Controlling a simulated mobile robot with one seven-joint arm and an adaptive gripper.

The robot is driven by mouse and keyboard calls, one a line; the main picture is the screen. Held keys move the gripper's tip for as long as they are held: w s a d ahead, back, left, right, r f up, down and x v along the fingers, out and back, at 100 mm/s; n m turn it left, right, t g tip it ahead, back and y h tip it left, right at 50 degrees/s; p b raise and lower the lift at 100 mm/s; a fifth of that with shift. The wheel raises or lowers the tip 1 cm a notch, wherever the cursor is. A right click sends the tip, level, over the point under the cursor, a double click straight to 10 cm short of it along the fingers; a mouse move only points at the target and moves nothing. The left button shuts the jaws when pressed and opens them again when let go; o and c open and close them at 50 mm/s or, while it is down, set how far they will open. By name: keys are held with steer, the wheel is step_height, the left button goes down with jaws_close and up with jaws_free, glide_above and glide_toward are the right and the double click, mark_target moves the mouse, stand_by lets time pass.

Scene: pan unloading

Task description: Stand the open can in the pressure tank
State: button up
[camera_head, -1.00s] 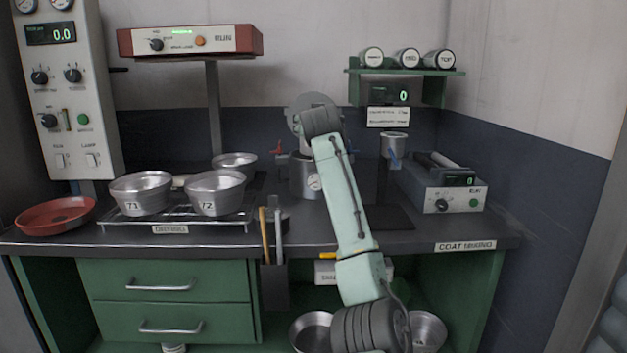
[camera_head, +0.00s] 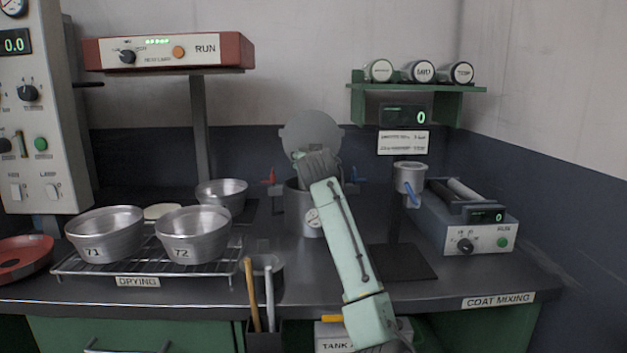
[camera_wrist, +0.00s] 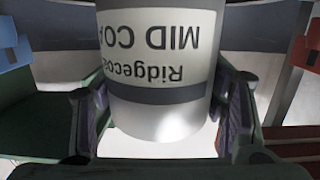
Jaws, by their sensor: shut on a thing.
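My gripper (camera_wrist: 160,112) is shut on the open can (camera_wrist: 160,65), a pale can with a dark band and a label reading "MID COA…", upside down in the wrist view. One finger is on each side of it. In the head view my arm hides the gripper and can, at the mouth of the pressure tank (camera_head: 296,212), a grey metal pot with a round gauge. A grey disc, apparently the tank's lid (camera_head: 312,128), stands raised behind it. Whether the can touches the tank's floor or is inside its rim, I cannot tell.
A red valve handle (camera_head: 270,176) and a blue one (camera_head: 355,175) flank the tank. Pans 71 (camera_head: 104,237) and 72 (camera_head: 192,240) stand on the drying rack (camera_head: 75,267) at left.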

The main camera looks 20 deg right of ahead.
steer(key=shift+f, duration=2)
steer(key=shift+f, duration=0.6)
steer(key=o, duration=1.6)
steer(key=shift+f, duration=0.1)
steer(key=shift+a+r, duration=0.1)
steer(key=shift+r, duration=0.65)
steer(key=b+v, duration=0.3)
steer(key=v, duration=0.9)
steer(key=shift+f, duration=0.15)
